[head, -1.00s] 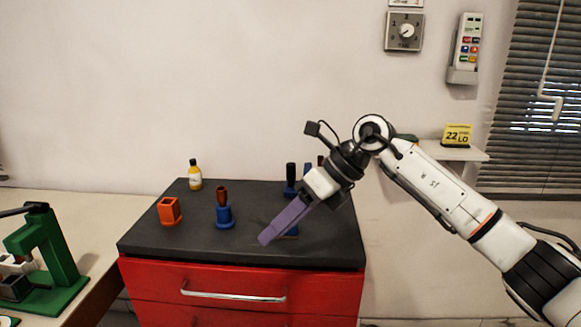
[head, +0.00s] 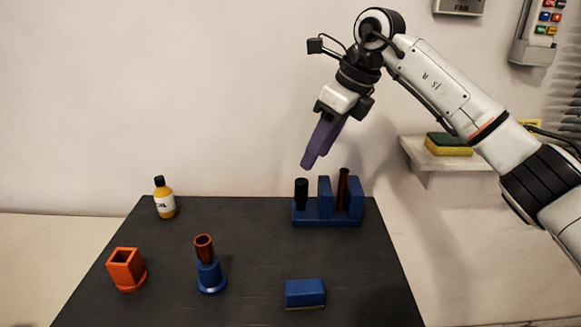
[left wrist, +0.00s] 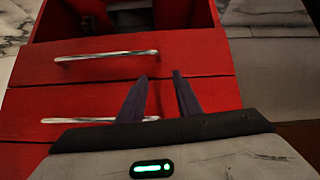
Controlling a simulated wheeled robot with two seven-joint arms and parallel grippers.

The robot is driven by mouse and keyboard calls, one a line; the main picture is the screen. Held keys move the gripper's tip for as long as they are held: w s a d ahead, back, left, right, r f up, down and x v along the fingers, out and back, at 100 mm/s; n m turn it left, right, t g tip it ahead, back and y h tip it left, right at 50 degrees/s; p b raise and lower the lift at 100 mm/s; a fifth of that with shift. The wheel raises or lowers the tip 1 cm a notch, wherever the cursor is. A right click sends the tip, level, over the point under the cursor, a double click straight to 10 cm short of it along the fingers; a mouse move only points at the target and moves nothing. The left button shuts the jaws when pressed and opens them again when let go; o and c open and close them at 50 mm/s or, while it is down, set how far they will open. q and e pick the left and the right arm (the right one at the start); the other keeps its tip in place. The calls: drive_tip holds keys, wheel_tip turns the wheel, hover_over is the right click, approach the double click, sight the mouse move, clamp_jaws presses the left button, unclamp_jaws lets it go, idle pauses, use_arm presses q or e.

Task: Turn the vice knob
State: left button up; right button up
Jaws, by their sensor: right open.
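The blue vice (head: 325,222) stands at the back right of the dark cabinet top in the head view. Its black knob (head: 301,193) is an upright cylinder at its left end. A dark brown tube (head: 343,190) stands between the two blue jaw blocks. My right gripper (head: 315,160) has purple fingers, points down and is open and empty. It appears above the knob in the picture, apart from it. My left gripper (left wrist: 160,76) shows in the left wrist view, open and empty, in front of red drawers.
A blue block (head: 305,293), a blue holder (head: 210,276) with a brown tube, an orange square cup (head: 126,268) and a yellow bottle (head: 165,199) stand on the cabinet top (head: 255,245). A wall shelf (head: 425,158) with a sponge (head: 448,144) is at right. The top's centre is clear.

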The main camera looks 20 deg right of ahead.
sight(302, 181)
drive_tip(key=x, duration=0.4)
drive_tip(key=shift+s+a+f, duration=0.15)
drive_tip(key=shift+s+f, duration=0.05)
drive_tip(key=shift+f, duration=0.05)
drive_tip(key=x, duration=0.4)
drive_tip(key=shift+w+a+f, duration=0.15)
drive_tip(key=shift+w+f, duration=0.1)
drive_tip(key=shift+f, duration=0.35)
drive_tip(key=c, duration=1.1)
use_arm(q)
drive_tip(key=shift+s+f, duration=0.25)
drive_tip(key=shift+s, duration=0.4)
use_arm(e)
drive_tip(key=shift+o, duration=0.2)
